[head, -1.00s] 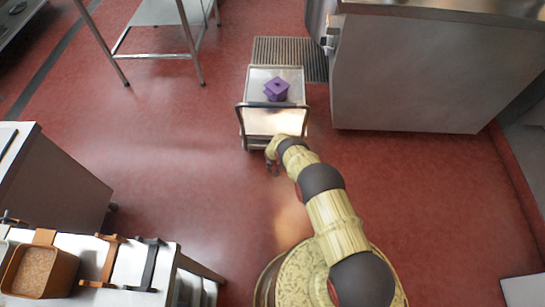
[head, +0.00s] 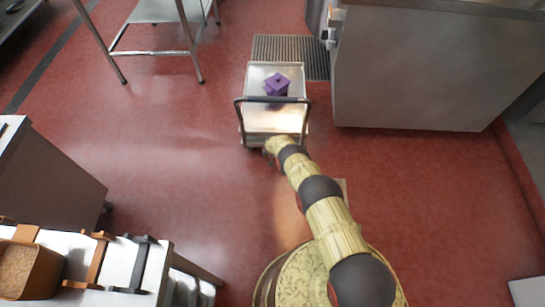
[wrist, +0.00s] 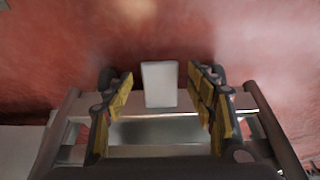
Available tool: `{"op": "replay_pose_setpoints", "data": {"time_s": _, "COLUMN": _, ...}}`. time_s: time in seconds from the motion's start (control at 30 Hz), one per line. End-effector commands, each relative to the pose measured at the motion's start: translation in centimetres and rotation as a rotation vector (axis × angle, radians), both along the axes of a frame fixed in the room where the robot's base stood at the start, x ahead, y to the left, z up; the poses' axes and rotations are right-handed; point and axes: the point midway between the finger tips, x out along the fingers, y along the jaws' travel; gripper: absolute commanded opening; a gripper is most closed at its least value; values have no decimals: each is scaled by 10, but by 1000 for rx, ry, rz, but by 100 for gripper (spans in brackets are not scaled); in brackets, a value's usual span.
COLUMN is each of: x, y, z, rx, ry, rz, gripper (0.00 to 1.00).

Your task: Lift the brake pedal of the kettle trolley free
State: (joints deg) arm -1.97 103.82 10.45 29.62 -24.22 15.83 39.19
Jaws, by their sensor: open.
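The kettle trolley (head: 272,121) is a small metal cart with a dark push-handle bar at its near end. My gripper (wrist: 161,76) is at the trolley's low near end, and the head view mostly hides it behind my wrist. In the wrist view its two yellow-padded fingers are open, one on each side of a pale grey rectangular plate, which looks like the brake pedal (wrist: 160,86). A gap shows between the plate and each finger. Trolley frame bars lie below the plate in that view. I cannot tell how far the plate is tilted.
A purple lidded box (head: 277,86) sits on the trolley. A floor grate (head: 290,47) lies behind it, and a large steel unit (head: 425,75) stands close on the right. Red floor is clear to the left.

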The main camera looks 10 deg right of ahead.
Motion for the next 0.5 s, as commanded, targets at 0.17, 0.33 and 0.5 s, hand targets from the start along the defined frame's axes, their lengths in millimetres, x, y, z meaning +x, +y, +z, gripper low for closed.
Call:
{"op": "replay_pose_setpoints", "data": {"time_s": 0.17, "x": 3, "y": -1, "z": -6, "rx": 0, "ry": -1, "rz": 0, "gripper": 56}}
{"op": "replay_pose_setpoints", "data": {"time_s": 0.33, "x": 3, "y": -1, "z": -6, "rx": 0, "ry": 0, "rz": 0, "gripper": 56}}
{"op": "replay_pose_setpoints", "data": {"time_s": 0.5, "x": 3, "y": -1, "z": -6, "rx": 0, "ry": 0, "rz": 1, "gripper": 52}}
